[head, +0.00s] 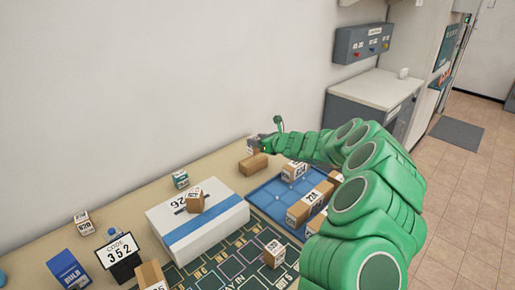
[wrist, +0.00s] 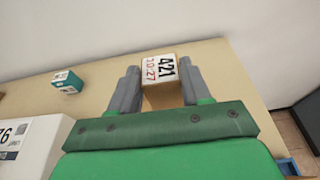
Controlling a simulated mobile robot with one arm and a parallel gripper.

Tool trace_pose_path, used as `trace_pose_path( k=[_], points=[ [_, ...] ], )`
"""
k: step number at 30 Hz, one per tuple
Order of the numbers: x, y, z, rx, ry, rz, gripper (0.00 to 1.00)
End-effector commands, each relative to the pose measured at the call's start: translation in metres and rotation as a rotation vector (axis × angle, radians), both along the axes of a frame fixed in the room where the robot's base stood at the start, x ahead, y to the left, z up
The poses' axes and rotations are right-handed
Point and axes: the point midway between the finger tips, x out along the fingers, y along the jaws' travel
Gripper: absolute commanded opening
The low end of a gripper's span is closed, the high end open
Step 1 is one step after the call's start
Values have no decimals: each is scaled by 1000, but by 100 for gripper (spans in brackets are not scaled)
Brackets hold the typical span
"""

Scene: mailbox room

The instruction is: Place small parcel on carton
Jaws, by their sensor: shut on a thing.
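My gripper (head: 258,143) is at the far end of the table, near the wall. In the wrist view, its two grey fingers (wrist: 159,87) are shut on a small parcel (wrist: 159,66) with a white label reading A21. Much of the held parcel is hidden in the head view. A white carton (head: 212,236) with a blue stripe stands on the table, left of and nearer than the gripper. The carton's edge also shows in the wrist view (wrist: 40,147) at lower left.
A blue tray (head: 264,200) with several boxes is to the right. A small green-and-white box (head: 181,179) stands behind the carton. A code sign (head: 118,250), a blue box (head: 69,268) and a dark mat (head: 235,262) are nearer.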

Motion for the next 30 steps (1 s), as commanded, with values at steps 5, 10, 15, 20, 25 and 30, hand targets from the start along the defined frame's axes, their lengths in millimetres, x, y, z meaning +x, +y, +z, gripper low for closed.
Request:
trace_pose_path(
  k=[5, 10, 15, 20, 25, 30],
  points=[
    [3, 1, -3, 1, -1, 1, 14],
    [7, 2, -9, 1, -1, 1, 14],
    [7, 2, -33, 0, 2, 1, 14],
    [7, 2, -39, 0, 0, 0, 14],
    [7, 2, -38, 1, -1, 0, 14],
    [7, 2, -41, -1, -1, 0, 54]
  ],
)
